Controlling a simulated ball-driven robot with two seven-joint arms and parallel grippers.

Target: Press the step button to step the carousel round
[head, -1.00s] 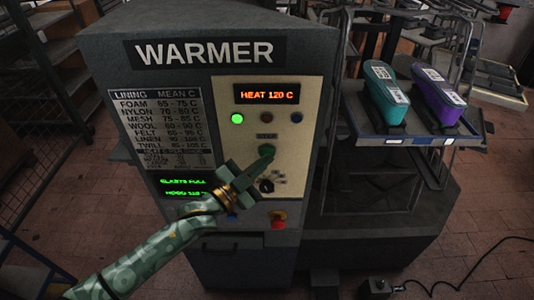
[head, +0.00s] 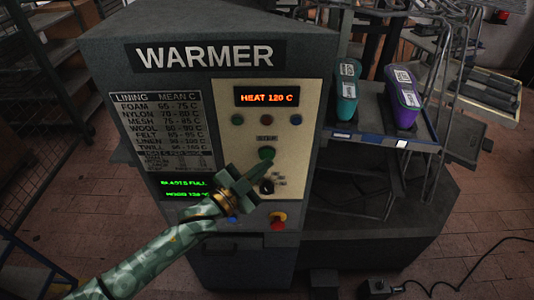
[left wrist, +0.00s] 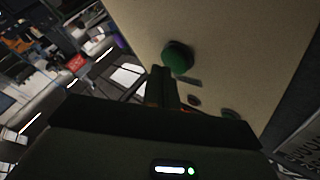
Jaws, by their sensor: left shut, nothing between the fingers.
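The step button (head: 266,153) is a round green button under the STEP label on the warmer's cream panel (head: 285,125). It also shows in the left wrist view (left wrist: 178,57), just past my fingertips. My left gripper (head: 266,168) is shut and empty, its tips just below the button in the head view; they look apart from it. The carousel's shelf (head: 372,140) carries a teal shoe-shaped piece (head: 346,92) and a purple one (head: 404,96), both with white labels. My right gripper is not in view.
The panel reads HEAT 120 C above three unlit lamps (head: 267,119). A black knob (head: 266,187), a red button (head: 278,219) and a blue button (head: 232,219) sit lower. Racks (head: 490,85) stand behind the carousel, and a cable (head: 470,262) lies on the floor.

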